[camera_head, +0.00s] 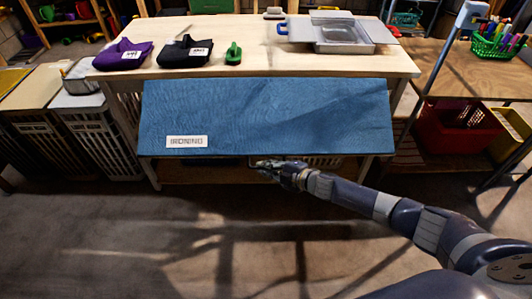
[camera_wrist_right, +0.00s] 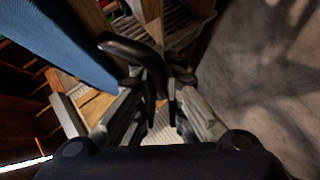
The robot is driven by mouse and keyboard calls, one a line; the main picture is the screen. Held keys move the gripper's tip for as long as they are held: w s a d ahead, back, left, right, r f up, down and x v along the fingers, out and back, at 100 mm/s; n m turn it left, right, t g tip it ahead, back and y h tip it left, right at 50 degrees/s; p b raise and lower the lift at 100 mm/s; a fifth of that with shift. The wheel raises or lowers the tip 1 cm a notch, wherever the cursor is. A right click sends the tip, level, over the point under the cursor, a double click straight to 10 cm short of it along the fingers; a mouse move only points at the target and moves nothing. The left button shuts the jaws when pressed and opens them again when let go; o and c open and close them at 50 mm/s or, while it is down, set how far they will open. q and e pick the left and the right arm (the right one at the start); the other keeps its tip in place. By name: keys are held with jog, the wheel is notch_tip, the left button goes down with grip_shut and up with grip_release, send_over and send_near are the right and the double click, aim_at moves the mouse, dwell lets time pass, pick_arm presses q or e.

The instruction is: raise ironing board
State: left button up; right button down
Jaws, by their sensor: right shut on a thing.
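The ironing board (camera_head: 265,115) is a blue panel with a white "IRONING" label (camera_head: 187,141). It hangs sloping down from the front edge of the wooden table. My right gripper (camera_head: 268,168) is at the board's lower edge, near its middle. In the right wrist view the blue board (camera_wrist_right: 60,40) is at the upper left. A dark curved handle (camera_wrist_right: 130,47) runs in between the fingers of my right gripper (camera_wrist_right: 160,98), which is shut on it. Where the handle joins the board is not clear. My left gripper is out of view.
The wooden table (camera_head: 255,30) holds purple and black folded clothes, a green iron-like item (camera_head: 234,54) and a metal tray (camera_head: 345,38). Hampers stand at left. A red crate (camera_head: 455,125) and a grey post (camera_head: 440,65) are at right. The floor in front is clear.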

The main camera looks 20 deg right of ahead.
pick_arm(q)
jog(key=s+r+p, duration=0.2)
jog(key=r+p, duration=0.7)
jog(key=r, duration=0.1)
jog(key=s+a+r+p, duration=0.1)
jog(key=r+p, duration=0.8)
jog(key=p, duration=0.1)
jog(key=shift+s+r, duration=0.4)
pick_arm(e)
jog(key=s+r, duration=0.2)
jog(key=r, duration=0.6)
jog(key=s+a+r+g, duration=0.1)
jog(key=s+r, duration=0.2)
jog(key=r, duration=0.6)
jog(key=shift+a+m, duration=0.3)
jog(key=shift+m, duration=0.1)
jog(key=shift+w+r, duration=0.15)
jog(key=c, duration=2.1)
grip_release()
jog(key=shift+c, duration=0.2)
jog(key=shift+o, duration=0.9)
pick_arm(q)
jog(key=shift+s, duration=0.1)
pick_arm(e)
jog(key=shift+r, duration=0.1)
